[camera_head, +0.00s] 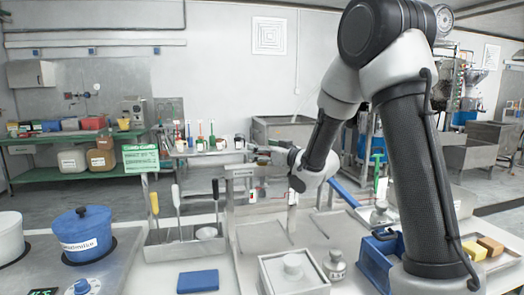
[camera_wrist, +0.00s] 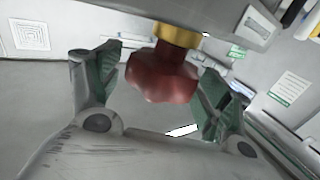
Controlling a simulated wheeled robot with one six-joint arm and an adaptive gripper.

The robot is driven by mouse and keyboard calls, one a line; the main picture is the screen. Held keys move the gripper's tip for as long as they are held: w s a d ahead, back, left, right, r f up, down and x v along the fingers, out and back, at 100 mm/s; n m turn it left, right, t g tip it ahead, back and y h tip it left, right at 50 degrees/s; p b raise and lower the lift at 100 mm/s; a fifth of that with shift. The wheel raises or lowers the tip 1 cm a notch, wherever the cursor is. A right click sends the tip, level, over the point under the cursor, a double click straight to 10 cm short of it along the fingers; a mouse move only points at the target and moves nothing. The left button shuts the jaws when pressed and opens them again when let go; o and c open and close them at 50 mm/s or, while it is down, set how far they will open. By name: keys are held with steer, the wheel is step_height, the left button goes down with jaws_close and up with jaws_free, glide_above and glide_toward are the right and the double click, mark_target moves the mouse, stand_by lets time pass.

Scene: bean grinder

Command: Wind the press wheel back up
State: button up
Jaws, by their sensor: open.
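The press wheel, a dark red lobed knob (camera_wrist: 163,77), hangs below a brass-coloured collar (camera_wrist: 178,35) in the wrist view. My gripper (camera_wrist: 158,95) is open, with one green-padded finger on each side of the wheel. Gaps show between the pads and the wheel, so it does not look gripped. In the head view, my gripper (camera_head: 262,150) is small at the end of the arm, over the back of the workbench near a grey metal frame. The wheel cannot be made out clearly there.
A grey tray (camera_head: 262,262) has clear surface in the middle.

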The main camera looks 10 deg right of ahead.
steer(key=v, duration=0.7)
steer(key=shift+r, duration=0.1)
